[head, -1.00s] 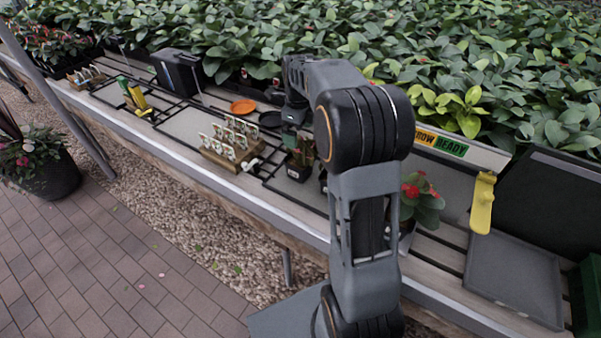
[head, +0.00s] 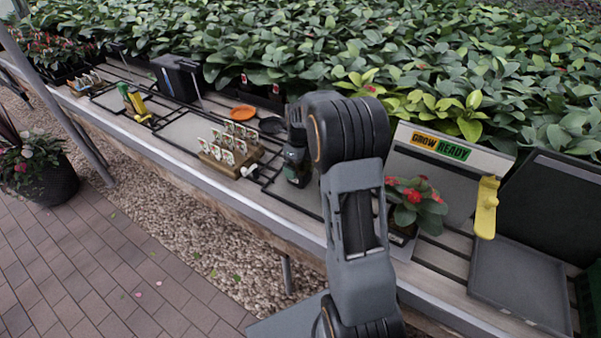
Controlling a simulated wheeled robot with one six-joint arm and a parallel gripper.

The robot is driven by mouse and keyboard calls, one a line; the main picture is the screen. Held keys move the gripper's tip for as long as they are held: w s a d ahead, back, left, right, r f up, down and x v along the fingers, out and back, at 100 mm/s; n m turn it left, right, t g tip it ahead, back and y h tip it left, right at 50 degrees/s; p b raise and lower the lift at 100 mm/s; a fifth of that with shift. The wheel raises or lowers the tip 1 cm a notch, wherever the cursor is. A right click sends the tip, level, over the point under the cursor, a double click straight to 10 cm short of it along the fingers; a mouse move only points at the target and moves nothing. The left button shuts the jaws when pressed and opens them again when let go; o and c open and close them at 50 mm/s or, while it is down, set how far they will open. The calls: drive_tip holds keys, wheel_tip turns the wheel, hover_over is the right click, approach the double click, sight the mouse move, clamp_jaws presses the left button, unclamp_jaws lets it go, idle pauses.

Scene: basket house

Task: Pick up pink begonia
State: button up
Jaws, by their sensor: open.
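A potted plant with pinkish-red flowers and broad green leaves (head: 418,204) stands on the bench, just right of my arm; its pot is partly hidden by the arm. Which plant is the pink begonia I cannot tell for sure. A large dark pot on the paving at the left also holds pink flowers (head: 22,167). My gripper (head: 297,178) points down over the bench, left of the red-flowered plant and right of the wooden label rack. It is open, its fingers small and dark. It now covers the spot where a small dark pot stood in view.
Dense foliage fills the back.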

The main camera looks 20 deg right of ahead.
drive_tip(key=shift+f, duration=1.35)
drive_tip(key=c, duration=0.7)
drive_tip(key=shift+c, duration=0.5)
drive_tip(key=shift+r, duration=0.15)
